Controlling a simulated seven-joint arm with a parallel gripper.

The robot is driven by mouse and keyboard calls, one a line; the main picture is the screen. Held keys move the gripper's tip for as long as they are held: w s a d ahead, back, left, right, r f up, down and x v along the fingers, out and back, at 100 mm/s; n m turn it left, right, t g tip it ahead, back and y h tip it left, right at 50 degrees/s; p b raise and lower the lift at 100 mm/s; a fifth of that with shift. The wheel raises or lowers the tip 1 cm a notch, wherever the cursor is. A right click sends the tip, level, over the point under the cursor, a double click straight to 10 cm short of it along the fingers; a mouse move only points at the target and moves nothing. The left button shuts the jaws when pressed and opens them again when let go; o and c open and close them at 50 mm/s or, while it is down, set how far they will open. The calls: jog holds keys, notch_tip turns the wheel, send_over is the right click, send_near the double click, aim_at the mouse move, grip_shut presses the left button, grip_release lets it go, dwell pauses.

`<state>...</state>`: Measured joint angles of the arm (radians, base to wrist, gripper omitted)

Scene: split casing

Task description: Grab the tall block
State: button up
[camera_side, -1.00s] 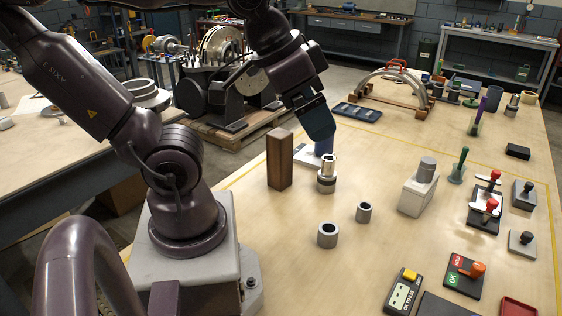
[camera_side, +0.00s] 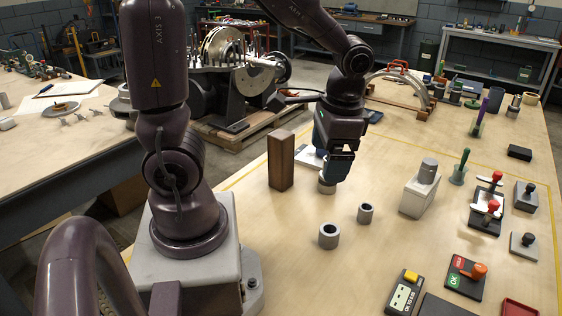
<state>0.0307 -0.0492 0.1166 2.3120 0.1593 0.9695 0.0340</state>
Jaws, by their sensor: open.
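The tall block (camera_side: 281,160) is a dark brown wooden block standing upright on the table (camera_side: 290,280), right of my arm's base. My gripper (camera_side: 334,176) points down to the right of the block, apart from it. It is open, and its fingers are over a metal cylinder part (camera_side: 325,187), hiding most of it. I cannot tell whether the fingers touch that part.
Two grey rings (camera_side: 328,236) and (camera_side: 366,213) stand in front of my gripper. A light grey block with a cylinder on top (camera_side: 420,190) stands to the right. The table left of the rings is clear.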

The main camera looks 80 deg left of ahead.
jog(key=w+a+f+m+g+y, duration=0.1)
jog(key=a+f+m+g+y, duration=0.15)
jog(key=a+f+g, duration=0.45)
jog(key=m+g+y, duration=0.3)
jog(key=m+y, duration=0.4)
jog(key=y, duration=0.3)
send_near(289, 139)
jog(key=x, duration=0.6)
jog(key=shift+s+a, duration=0.1)
jog(key=shift+s, duration=0.05)
jog(key=x, duration=0.6)
jog(key=shift+s+a+f, duration=0.1)
jog(key=shift+a+f, duration=0.05)
jog(key=shift+f, duration=0.05)
jog(key=c, duration=1.4)
jog(key=shift+c, duration=0.4)
jog(key=shift+r, duration=0.15)
